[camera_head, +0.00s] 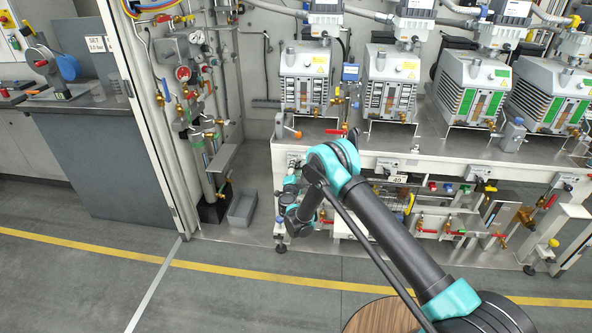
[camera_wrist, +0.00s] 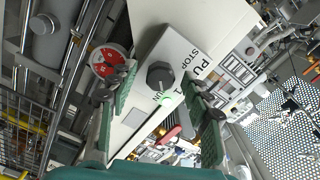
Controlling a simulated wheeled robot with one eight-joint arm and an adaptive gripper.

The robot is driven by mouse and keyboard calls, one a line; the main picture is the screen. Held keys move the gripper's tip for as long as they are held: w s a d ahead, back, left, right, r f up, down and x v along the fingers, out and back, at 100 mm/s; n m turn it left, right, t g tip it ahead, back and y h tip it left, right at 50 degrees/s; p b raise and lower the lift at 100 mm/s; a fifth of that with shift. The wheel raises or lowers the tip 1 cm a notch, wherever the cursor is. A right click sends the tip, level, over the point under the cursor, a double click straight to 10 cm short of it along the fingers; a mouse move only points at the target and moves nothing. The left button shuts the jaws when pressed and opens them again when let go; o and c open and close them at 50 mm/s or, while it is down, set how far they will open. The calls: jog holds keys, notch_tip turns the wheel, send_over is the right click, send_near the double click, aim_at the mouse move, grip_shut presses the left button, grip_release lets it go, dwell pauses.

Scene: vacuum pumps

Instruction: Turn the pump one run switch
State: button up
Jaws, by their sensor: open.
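The pump switch is a dark round knob (camera_wrist: 160,75) on a pale switch plate (camera_wrist: 185,50) in the wrist view. The plate carries "STOP", part of a "PU" label and the number 1. My gripper (camera_wrist: 159,84) is open, with one green-padded finger on each side of the knob. The fingers appear apart from it; their exact depth is unclear. In the head view my arm reaches to the left front of the pump bench (camera_head: 430,150), and the knob cannot be made out there.
Several vacuum pumps (camera_head: 304,75) stand on the bench. Valves and pipes (camera_head: 430,225) fill the space beneath. A pipe panel with gauges (camera_head: 183,73) is at left. A red round part (camera_wrist: 108,60) lies near the left finger. The floor in front is clear, with a yellow line (camera_head: 215,267).

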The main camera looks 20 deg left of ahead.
jog(key=shift+s, duration=0.1)
jog(key=shift+v, duration=0.9)
jog(key=v, duration=0.6)
dwell(0.3)
dwell(0.3)
